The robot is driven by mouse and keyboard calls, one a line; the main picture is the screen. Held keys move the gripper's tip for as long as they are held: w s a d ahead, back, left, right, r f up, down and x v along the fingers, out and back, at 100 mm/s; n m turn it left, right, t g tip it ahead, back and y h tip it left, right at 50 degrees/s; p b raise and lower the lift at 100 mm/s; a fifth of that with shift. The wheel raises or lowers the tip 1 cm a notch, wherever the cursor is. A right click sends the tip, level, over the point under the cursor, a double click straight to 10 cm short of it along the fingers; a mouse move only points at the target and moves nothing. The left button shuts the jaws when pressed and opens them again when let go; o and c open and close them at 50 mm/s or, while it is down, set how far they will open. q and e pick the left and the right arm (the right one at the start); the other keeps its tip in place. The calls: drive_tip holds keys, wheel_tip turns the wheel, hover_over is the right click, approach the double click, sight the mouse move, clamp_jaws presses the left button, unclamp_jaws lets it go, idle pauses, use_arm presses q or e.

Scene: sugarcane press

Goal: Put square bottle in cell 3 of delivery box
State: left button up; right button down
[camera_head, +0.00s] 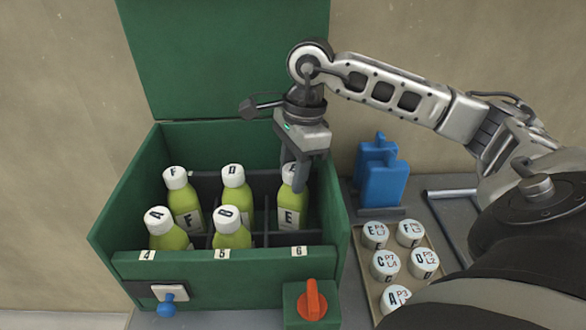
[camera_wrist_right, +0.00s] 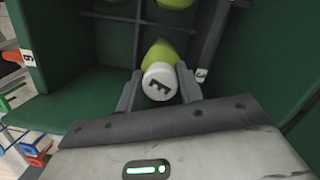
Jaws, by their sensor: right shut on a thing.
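The green delivery box (camera_head: 226,262) stands open with its lid raised behind it, and a dark divider splits it into cells. The front cells are marked 4, 5 and 6. My right gripper (camera_head: 293,180) reaches down into the box and is shut on the white-capped green bottle E (camera_head: 289,217), at the back right cell. It also shows between the fingers in the right wrist view (camera_wrist_right: 160,82). Whether its base touches the floor is hidden. Bottles F (camera_head: 185,205), D (camera_head: 234,195), A (camera_head: 167,235) and B (camera_head: 230,235) fill other cells. My left gripper is not in view.
The front right cell, above mark 6, looks empty. A tray (camera_head: 372,285) with several white labelled caps (camera_head: 385,264) is right of the box. A red knob (camera_head: 312,300) and a blue knob (camera_head: 168,306) are at the front.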

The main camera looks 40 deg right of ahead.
drive_tip(key=c, duration=0.9)
unclamp_jaws()
drive_tip(key=shift+r, duration=0.1)
drive_tip(key=r, duration=0.5)
drive_tip(key=d+r, duration=0.1)
drive_tip(key=r, duration=0.1)
drive_tip(key=shift+s+r, duration=0.2)
